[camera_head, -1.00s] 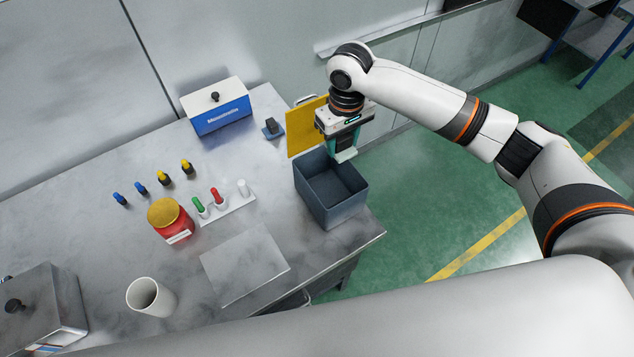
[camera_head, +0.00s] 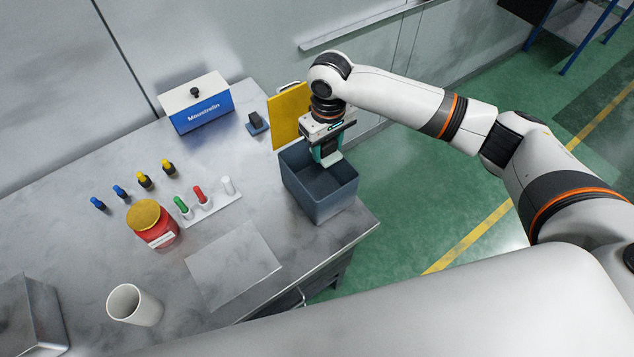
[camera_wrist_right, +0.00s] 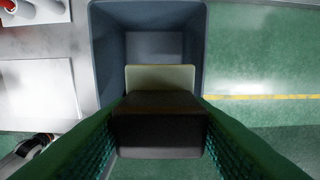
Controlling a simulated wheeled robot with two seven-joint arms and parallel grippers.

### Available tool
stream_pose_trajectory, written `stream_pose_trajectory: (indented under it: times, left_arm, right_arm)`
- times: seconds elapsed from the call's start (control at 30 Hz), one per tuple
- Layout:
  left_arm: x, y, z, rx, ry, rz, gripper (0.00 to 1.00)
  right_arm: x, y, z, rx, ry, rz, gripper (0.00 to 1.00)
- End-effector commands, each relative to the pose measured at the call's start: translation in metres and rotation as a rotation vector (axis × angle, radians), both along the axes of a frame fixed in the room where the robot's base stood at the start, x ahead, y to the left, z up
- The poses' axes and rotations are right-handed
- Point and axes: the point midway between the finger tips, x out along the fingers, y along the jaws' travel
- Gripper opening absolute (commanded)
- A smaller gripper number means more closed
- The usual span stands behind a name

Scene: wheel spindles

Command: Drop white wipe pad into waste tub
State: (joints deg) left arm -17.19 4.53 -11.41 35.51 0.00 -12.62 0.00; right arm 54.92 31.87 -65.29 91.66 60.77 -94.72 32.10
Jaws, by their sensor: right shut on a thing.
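The waste tub (camera_head: 316,200) is a dark blue-grey open box at the right end of the bench. It also shows in the right wrist view (camera_wrist_right: 108,60). My right gripper (camera_head: 328,152) points down at the tub's opening and is shut on the white wipe pad (camera_head: 331,160). In the right wrist view the pad's pale edge (camera_wrist_right: 160,77) shows beyond a dark block (camera_wrist_right: 160,125) between the green fingers, with the tub's inside behind it. I cannot tell whether the pad is below the rim. My left gripper is not in view.
A yellow panel (camera_head: 290,115) stands just behind the tub. A white rack (camera_head: 212,208) with coloured pegs, a red jar (camera_head: 155,228), a white cup (camera_head: 134,305) and a blue-and-white box (camera_head: 200,108) stand left. Green floor (camera_head: 420,200) lies right of the tub.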

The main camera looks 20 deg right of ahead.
Motion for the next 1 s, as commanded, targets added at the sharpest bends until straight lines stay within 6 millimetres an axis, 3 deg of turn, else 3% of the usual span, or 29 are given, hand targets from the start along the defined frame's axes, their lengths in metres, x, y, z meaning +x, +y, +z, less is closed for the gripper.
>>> stream_pose_trajectory:
  times: [0.03, 0.2, 0.57, 1.0]
  left_arm:
    - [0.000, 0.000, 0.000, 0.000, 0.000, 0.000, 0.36]
    - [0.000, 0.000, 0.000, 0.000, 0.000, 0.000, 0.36]
    - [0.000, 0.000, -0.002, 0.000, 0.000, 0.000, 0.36]
    - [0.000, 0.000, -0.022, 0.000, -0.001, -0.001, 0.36]
  right_arm:
    - [0.000, 0.000, 0.001, 0.000, 0.000, 0.000, 0.46]
    - [0.000, 0.000, 0.001, 0.000, 0.000, 0.000, 0.70]
    - [0.001, 0.000, 0.007, 0.000, -0.001, -0.001, 0.70]
    - [0.001, 0.001, 0.091, 0.001, -0.004, 0.002, 0.70]
